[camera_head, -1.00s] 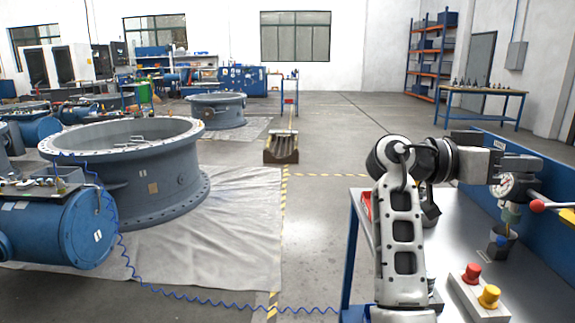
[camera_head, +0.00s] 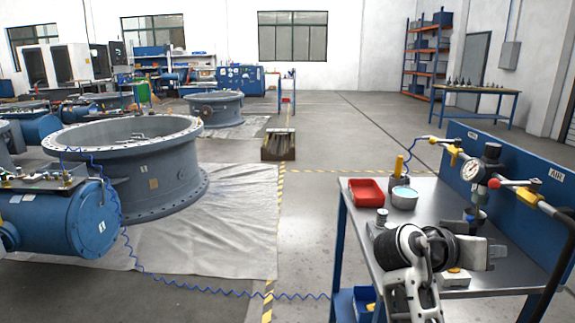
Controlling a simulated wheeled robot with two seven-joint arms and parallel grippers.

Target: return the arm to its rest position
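My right arm (camera_head: 412,290) comes in from the bottom right and is bent low over the front of the metal workbench (camera_head: 440,205). My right gripper (camera_head: 490,254) points to the right, above the bench top, apart from the gauge and pipe. Its fingers are too small and edge-on to show whether they are open or shut, and I see nothing clearly held in it. My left arm and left gripper are out of view.
A blue back panel (camera_head: 520,172) edges the right side.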

